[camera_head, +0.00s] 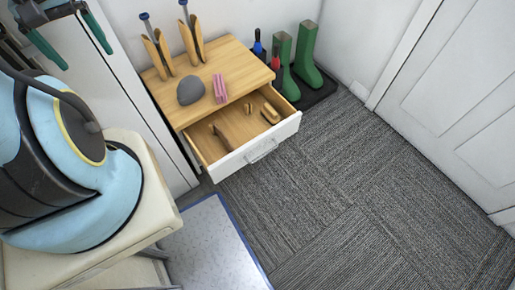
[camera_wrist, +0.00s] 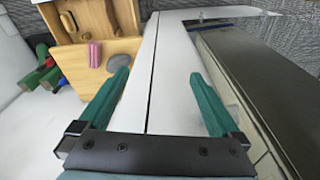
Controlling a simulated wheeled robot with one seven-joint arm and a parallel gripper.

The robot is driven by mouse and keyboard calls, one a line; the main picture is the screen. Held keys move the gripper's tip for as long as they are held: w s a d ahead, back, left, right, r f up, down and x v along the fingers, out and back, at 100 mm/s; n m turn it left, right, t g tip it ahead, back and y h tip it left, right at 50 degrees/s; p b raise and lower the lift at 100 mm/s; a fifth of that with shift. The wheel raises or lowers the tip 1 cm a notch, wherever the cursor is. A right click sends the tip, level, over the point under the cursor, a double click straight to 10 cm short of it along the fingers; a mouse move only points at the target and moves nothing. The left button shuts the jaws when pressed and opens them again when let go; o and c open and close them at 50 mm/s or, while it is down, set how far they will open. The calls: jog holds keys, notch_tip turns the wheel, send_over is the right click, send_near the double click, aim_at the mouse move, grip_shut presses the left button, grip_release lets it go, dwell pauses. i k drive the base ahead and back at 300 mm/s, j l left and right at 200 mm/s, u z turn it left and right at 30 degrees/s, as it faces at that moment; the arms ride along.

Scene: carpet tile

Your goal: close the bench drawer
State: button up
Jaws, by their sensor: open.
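The wooden bench (camera_head: 205,68) stands against the back wall. Its drawer (camera_head: 228,160) is pulled well out, with a white front and a metal handle (camera_head: 262,152). Inside lie a few small brown wooden items (camera_head: 269,113). The wrist view shows part of the bench (camera_wrist: 82,58) at the upper left, with the open drawer cut off by the top edge. My gripper (camera_head: 87,60) is at the upper left of the head view, over a white surface, apart from the drawer. Its green fingers (camera_wrist: 159,74) are spread with nothing between them.
On the bench top are a grey stone (camera_head: 190,90), a pink object (camera_head: 220,88) and two wooden holders. Green boots (camera_head: 306,55) stand on a dark tray beside the bench. A tall white cabinet (camera_head: 140,120) is left of it. Carpet (camera_head: 330,190) before the drawer is clear.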

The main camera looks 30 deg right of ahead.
aim_at(242, 121)
jog(key=j, duration=0.25)
jog(key=k+j, duration=0.25)
jog(key=k, duration=0.15)
jog(key=l+z, duration=0.15)
jog(key=z, duration=0.2)
jog(key=k+l+z, duration=0.1)
jog(key=z, duration=0.25)
jog(key=l, duration=0.1)
